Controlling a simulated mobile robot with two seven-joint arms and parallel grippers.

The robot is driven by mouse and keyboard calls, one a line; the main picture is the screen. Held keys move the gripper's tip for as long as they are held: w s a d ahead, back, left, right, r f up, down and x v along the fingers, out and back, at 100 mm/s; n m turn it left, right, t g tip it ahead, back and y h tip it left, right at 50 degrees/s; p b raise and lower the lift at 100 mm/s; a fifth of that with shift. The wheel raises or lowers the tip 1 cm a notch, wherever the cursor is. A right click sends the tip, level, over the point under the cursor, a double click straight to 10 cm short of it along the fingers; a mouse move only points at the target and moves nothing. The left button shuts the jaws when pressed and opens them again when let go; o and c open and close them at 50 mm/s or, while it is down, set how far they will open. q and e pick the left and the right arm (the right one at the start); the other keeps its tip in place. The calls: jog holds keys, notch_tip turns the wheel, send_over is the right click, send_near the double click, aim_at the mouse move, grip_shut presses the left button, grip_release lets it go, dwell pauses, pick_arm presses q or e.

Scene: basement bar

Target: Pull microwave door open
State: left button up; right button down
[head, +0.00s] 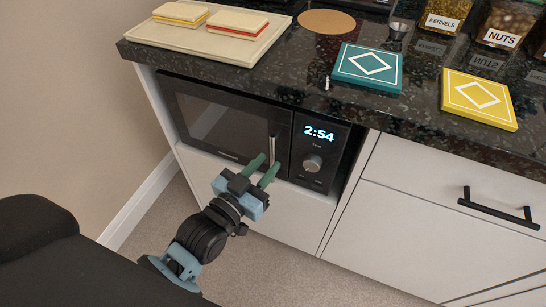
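The black microwave (322,135) sits in a recess under the dark counter, and its clock reads 2:54. Its door (222,120) looks closed, with a dark window. A thin upright silver handle (272,148) is at the door's right edge. My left gripper (268,163) is at the handle's lower end. Its two green fingers are apart, with a visible gap between them, and the tips lie close to either side of the handle in the picture. I cannot tell whether they touch it. My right gripper is not in view.
The speckled counter (300,75) overhangs the microwave. On it are a board (180,38) with sandwiches, a teal tile (368,66), a yellow tile (478,99) and jars. White drawers with a black handle (500,207) are at right. Open floor (270,275) lies in front.

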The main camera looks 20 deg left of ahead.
aim_at(271, 160)
pick_arm(q)
jog(key=shift+x, duration=1.65)
grip_shut()
